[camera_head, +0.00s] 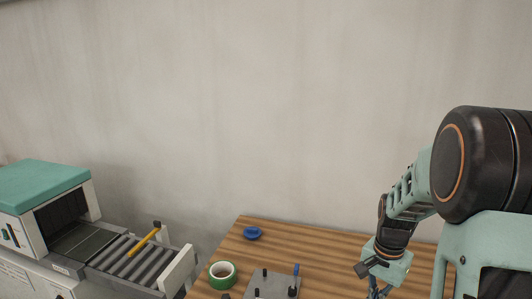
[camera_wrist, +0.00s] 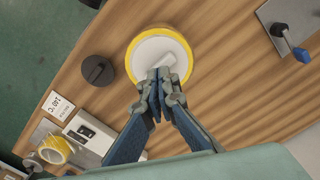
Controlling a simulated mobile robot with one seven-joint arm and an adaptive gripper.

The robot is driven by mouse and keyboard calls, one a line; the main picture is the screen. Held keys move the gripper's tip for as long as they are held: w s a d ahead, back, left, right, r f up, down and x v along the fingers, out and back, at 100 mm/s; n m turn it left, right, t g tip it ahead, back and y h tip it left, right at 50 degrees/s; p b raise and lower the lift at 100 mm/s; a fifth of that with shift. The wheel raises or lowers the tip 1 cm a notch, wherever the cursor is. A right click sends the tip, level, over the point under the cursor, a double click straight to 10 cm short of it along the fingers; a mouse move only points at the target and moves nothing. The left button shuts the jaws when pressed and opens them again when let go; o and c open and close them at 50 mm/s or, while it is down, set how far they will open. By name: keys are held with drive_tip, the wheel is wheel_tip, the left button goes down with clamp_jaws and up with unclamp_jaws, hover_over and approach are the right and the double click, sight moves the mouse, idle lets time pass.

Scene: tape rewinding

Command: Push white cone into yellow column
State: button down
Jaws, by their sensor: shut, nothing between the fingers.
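In the wrist view, a round yellow column (camera_wrist: 129,58) shows as a yellow ring on the wooden table. The white cone (camera_wrist: 150,50) lies within that ring, and the yellow shows around its edge. How deep the cone sits cannot be told from above. My gripper (camera_wrist: 160,84) is shut and empty, with its fingertips over the near edge of the cone and ring. I cannot tell whether the tips touch the cone. In the head view my gripper (camera_head: 376,289) is at the bottom edge, partly cut off, and the cone and column are not visible.
The table (camera_head: 330,247) also bears a green tape roll (camera_head: 223,275), a blue disc (camera_head: 253,233) and a grey plate with pegs (camera_head: 272,286). In the wrist view, a black round knob (camera_wrist: 97,70) and a yellow roll (camera_wrist: 57,150) are nearby. A roller conveyor (camera_head: 130,262) stands left.

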drive_tip(key=shift+f+b, duration=0.75)
drive_tip(key=shift+f, duration=0.25)
idle(0.3)
wheel_tip(320, 180, up, 8)
drive_tip(key=p, duration=0.6)
idle(0.3)
